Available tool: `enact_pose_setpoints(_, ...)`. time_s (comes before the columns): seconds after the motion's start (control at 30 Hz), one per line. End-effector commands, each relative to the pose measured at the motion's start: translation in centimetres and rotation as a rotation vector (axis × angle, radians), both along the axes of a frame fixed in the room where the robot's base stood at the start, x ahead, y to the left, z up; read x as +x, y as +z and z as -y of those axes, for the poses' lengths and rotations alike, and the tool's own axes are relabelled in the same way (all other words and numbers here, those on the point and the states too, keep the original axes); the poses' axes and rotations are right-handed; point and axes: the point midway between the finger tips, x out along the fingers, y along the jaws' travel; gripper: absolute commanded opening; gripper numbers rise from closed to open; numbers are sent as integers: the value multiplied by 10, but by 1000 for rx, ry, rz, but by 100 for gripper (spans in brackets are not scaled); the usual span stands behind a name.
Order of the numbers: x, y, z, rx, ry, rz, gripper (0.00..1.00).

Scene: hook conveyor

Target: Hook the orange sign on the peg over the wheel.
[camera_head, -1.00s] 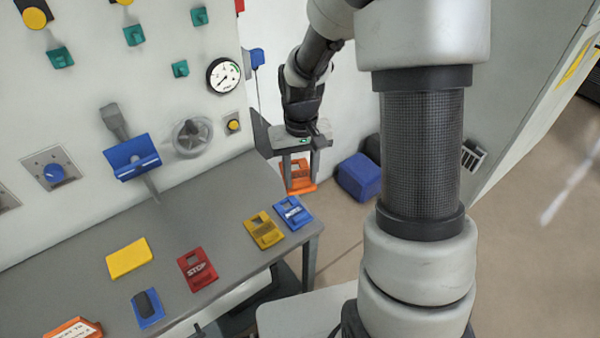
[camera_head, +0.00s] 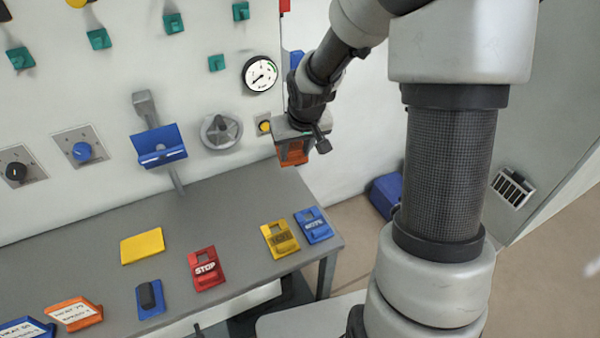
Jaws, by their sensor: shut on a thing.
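My gripper (camera_head: 293,146) is shut on an orange sign (camera_head: 293,157) that hangs below its palm. It holds the sign above the table's far right corner, to the right of the wheel. The gripper hides part of the sign. The grey wheel (camera_head: 221,132) is mounted on the white panel. A teal peg (camera_head: 216,63) sticks out of the panel above the wheel, with nothing hung on it. The sign is apart from this peg, lower and to its right.
A round gauge (camera_head: 260,75) and a yellow button (camera_head: 264,125) lie between peg and gripper. A blue holder (camera_head: 159,147) on a lever stands left of the wheel. The table (camera_head: 215,205) carries several signs, including a red one (camera_head: 206,268). Other teal pegs (camera_head: 173,23) line the panel.

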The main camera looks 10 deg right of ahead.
Motion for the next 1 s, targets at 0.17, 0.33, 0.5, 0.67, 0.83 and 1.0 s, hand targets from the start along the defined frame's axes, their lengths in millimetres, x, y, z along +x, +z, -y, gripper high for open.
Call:
enact_pose_setpoints(0.17, 22, 8, -6, 14, 36, 169, 16)
enact_pose_setpoints(0.33, 36, 20, -17, 32, 73, 305, 16)
enact_pose_setpoints(0.5, 46, 32, -30, 56, 115, 441, 16)
enact_pose_setpoints(0.67, 54, 50, -47, 97, 172, 606, 16)
enact_pose_setpoints(0.83, 53, 78, -75, 168, 266, 797, 16)
enact_pose_setpoints(1.0, 45, 101, -98, 232, 339, 906, 16)
